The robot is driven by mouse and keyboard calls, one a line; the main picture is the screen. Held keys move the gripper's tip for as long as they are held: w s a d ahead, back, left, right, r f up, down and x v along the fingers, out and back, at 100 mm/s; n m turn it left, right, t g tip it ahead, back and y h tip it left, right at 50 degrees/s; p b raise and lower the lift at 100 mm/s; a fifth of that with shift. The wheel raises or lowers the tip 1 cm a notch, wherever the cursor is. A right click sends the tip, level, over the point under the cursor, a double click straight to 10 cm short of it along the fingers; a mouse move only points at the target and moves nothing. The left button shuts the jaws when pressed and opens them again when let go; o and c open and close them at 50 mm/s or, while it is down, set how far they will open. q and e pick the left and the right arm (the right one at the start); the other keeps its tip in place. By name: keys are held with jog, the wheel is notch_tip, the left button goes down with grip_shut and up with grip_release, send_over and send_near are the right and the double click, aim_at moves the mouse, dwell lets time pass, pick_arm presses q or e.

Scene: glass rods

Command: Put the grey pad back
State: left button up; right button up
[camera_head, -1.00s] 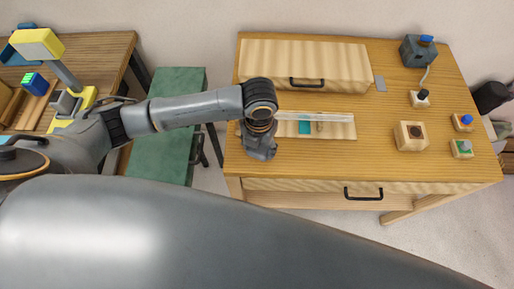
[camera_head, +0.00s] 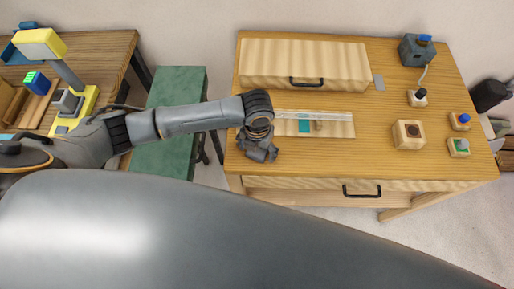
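A small flat grey pad (camera_head: 380,83) lies on the wooden table, just right of the long wooden box. A pale wooden board (camera_head: 340,130) lies in front of the box, with a teal patch (camera_head: 304,126) on it. A clear glass rod (camera_head: 325,115) lies along the board's back part; I cannot tell whether it touches the board. My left gripper (camera_head: 262,158) points down at the board's left end, well left of the grey pad. Its fingers are dark and small, so I cannot tell whether they are open or hold anything. My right gripper is not in view.
The wooden box (camera_head: 305,62) with a black handle stands at the table's back. A wooden block (camera_head: 408,134) with a dark hole and small button blocks (camera_head: 460,121) stand at right. A dark grey device (camera_head: 416,50) is at the back right corner. The table's front middle is clear.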

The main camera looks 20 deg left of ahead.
pick_arm(q)
notch_tip(320, 180, up, 12)
jog(key=b, duration=0.2)
jog(key=shift+r, duration=0.15)
